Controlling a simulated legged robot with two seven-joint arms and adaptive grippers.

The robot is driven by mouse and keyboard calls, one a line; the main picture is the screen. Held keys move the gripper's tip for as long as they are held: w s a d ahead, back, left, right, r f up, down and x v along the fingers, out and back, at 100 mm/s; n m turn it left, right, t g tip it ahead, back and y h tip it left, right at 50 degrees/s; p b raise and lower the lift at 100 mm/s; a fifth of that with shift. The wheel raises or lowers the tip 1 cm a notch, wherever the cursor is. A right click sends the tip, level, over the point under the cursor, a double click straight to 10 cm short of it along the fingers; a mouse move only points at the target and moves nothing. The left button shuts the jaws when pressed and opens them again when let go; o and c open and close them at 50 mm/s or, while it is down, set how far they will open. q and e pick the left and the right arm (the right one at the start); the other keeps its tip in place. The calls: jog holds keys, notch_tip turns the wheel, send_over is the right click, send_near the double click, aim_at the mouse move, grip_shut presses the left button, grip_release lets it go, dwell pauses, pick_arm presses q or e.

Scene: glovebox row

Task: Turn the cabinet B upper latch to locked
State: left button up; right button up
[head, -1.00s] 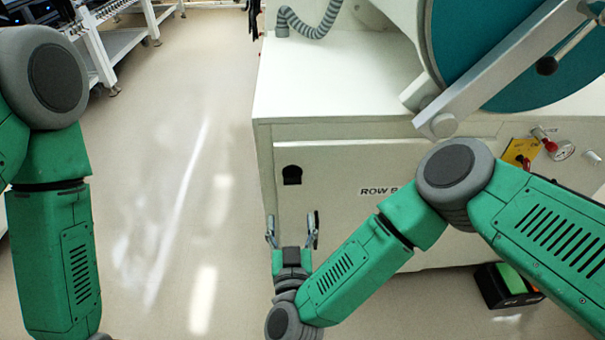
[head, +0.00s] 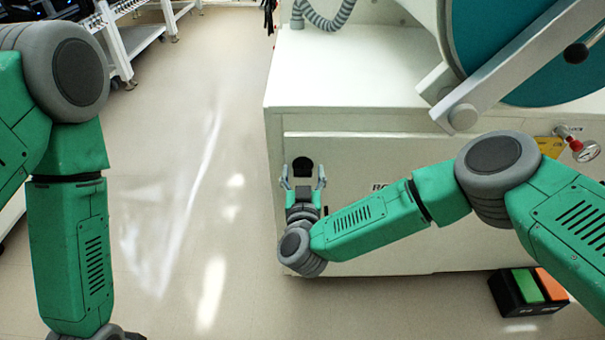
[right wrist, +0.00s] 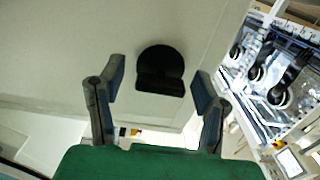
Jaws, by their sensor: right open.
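The cabinet (head: 400,241) is white, with a front panel and partly covered lettering starting "RO". A black latch (head: 302,166) sits near the panel's upper left corner. In the right wrist view the latch (right wrist: 160,70) is a dark rounded knob with a flat lower bar, lying beyond and between my fingertips. My right gripper (head: 303,172) is open in front of the latch, its two fingers either side of it in the picture. The right wrist view shows a gap between the fingers (right wrist: 160,82) and the knob. My left arm shows at the left; its gripper is out of frame.
A large teal round door (head: 540,50) with a grey arm hangs over the cabinet top (head: 350,85). A red-handled valve (head: 575,143) is at the right. A box with green and orange pads (head: 528,291) stands on the floor. The floor left of the cabinet is clear.

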jog(key=c, duration=1.2)
jog(key=shift+a, duration=0.1)
jog(key=m, duration=0.8)
jog(key=shift+f, duration=0.1)
jog(key=m, duration=0.5)
jog(key=shift+b, duration=0.35)
jog(key=m+b, duration=0.1)
jog(key=m, duration=0.3)
jog(key=shift+s+f+m, duration=0.1)
jog(key=shift+m, duration=0.3)
